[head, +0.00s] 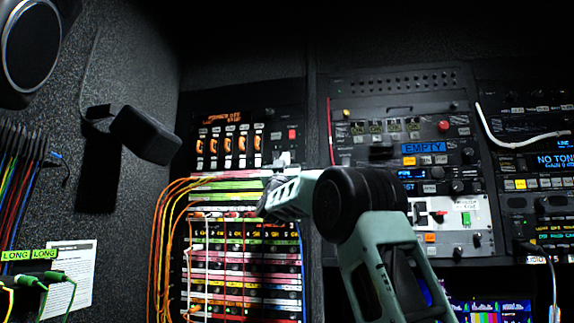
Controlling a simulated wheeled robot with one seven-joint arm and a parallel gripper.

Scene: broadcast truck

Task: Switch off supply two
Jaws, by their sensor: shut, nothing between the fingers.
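I cannot tell which control is supply two. My wrist and arm hide part of the rack below.
A black box (150,135) juts from the left wall.

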